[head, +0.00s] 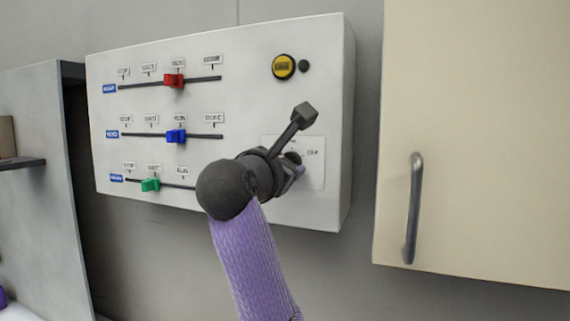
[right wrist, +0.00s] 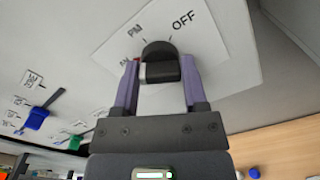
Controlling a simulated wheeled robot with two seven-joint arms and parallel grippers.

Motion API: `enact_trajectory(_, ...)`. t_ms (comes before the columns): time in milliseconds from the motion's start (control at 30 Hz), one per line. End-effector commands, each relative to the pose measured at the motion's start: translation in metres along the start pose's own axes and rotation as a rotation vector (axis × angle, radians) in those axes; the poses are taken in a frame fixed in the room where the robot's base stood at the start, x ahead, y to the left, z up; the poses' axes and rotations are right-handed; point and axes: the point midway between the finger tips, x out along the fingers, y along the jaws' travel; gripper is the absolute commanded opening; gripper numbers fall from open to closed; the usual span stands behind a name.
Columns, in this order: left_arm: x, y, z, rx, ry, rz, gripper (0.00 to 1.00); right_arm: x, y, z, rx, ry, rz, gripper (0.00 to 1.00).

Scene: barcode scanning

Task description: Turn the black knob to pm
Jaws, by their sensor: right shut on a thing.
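The black knob (right wrist: 160,52) sits on a white label plate (right wrist: 205,45) that reads PM at upper left, OFF at upper right and a partly covered label, seemingly AM, at left. In the head view the plate (head: 315,175) is at the lower right of the white panel, and my arm mostly hides the knob. My right gripper (head: 291,169) reaches it from the front. In the right wrist view my right gripper (right wrist: 159,75) has one purple finger on each side of the knob and is shut on it. Which label the knob points to is not clear. My left gripper is not in view.
The white panel (head: 240,35) also carries a red slider (head: 174,80), a blue slider (head: 176,136), a green slider (head: 150,185) and a yellow button (head: 284,67). A cream cabinet with a metal handle (head: 413,210) stands at right. A grey shelf unit (head: 40,180) stands at left.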

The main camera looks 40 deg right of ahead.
Motion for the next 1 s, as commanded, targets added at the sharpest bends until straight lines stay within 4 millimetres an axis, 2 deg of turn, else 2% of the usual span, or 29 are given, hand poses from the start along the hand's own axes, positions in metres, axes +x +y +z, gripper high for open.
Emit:
enact_trajectory(267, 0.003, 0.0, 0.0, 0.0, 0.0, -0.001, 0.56, 0.0, 0.0, -0.001, 0.024, 0.002, 0.001, 0.0)
enact_trajectory(467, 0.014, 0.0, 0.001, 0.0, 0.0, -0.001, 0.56, 0.0, -0.001, -0.003, 0.119, 0.003, 0.001, 0.0)
enact_trajectory(1000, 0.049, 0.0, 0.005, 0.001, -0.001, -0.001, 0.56, 0.0, -0.002, -0.003, 0.608, 0.003, 0.0, 0.0)
